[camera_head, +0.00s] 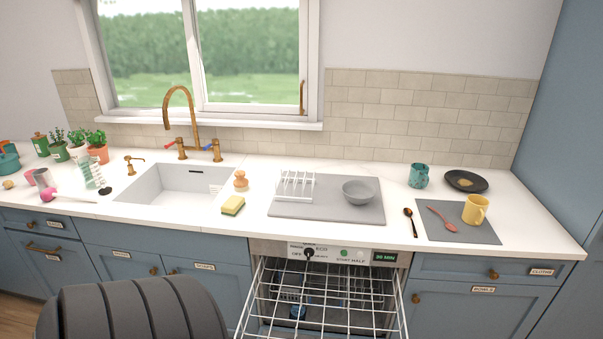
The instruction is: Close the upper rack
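The upper rack (322,299) is a white wire rack pulled out of the dishwasher below the counter. It reaches forward to the bottom edge of the head view, where its front is cut off. The rack looks empty. The dishwasher's control panel (325,253) with a knob and a green display sits just above the rack, under the counter edge. Through the wires I see the dark interior and a small blue item (298,312) lower down. Neither of my grippers is in view.
A dark ribbed rounded shape (135,312) fills the bottom left; I cannot tell what it is. Blue cabinets flank the dishwasher. The counter above holds a sink (150,205), a drying mat with a grey bowl (358,192), and a yellow mug (475,210).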

